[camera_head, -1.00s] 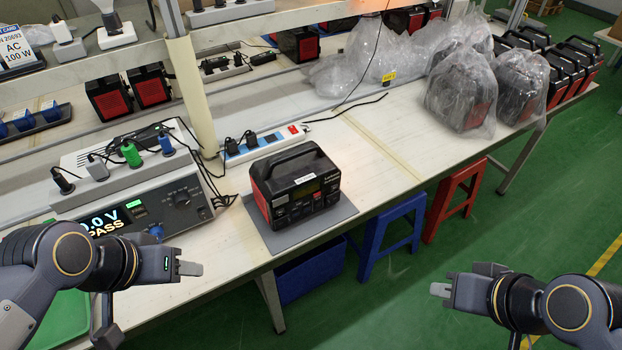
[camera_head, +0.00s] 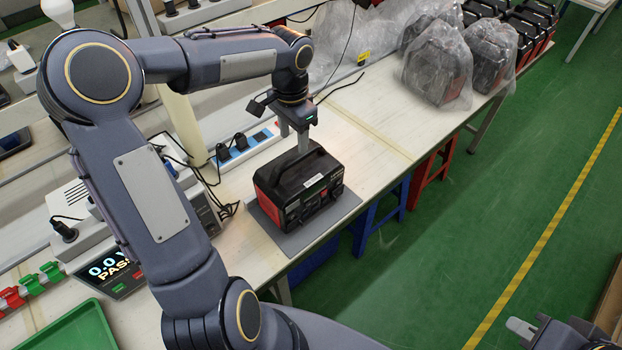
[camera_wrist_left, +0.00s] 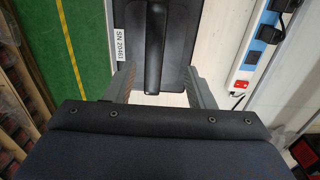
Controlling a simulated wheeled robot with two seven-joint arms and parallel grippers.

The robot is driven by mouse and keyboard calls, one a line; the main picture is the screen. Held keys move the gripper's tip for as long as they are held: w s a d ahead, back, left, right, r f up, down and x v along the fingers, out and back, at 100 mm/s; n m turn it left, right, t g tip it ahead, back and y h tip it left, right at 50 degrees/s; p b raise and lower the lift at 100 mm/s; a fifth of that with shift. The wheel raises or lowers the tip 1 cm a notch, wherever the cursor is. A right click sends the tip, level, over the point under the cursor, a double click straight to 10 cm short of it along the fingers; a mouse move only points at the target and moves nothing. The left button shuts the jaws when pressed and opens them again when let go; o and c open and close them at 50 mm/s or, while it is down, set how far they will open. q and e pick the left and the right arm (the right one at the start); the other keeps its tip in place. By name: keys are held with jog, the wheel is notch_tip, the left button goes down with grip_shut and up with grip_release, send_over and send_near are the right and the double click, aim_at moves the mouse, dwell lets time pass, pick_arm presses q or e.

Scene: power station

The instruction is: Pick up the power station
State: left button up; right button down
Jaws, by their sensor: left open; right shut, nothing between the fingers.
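The black and red power station (camera_head: 303,190) sits on a grey mat (camera_head: 265,222) on the bench, its carry handle on top. In the left wrist view the power station (camera_wrist_left: 172,40) and its handle (camera_wrist_left: 154,50) show from above. My left gripper (camera_head: 302,147) points down just over the power station's top near the handle. In the left wrist view its open fingers (camera_wrist_left: 154,85) stand either side of the handle's line, with nothing held. My right gripper (camera_head: 520,327) is at the lower right over the floor, empty and far from the power station.
A white power strip (camera_head: 248,148) lies behind the power station. A tester with a display (camera_head: 112,270) and a green tray (camera_head: 75,330) are to the left. Bagged units (camera_head: 437,60) stand further back. Blue and red stools are beside the bench.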

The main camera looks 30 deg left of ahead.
aim_at(299, 156)
pick_arm(q)
jog(key=f, duration=0.4)
jog(key=d+f+p, duration=0.1)
jog(key=f, duration=0.1)
jog(key=shift+w+f, duration=0.1)
jog(key=shift+f, duration=0.3)
jog(key=shift+f, duration=0.25)
jog(key=shift+c, duration=0.4)
grip_shut()
dwell(1.0)
jog(key=shift+w+r, duration=0.1)
jog(key=shift+r, duration=0.05)
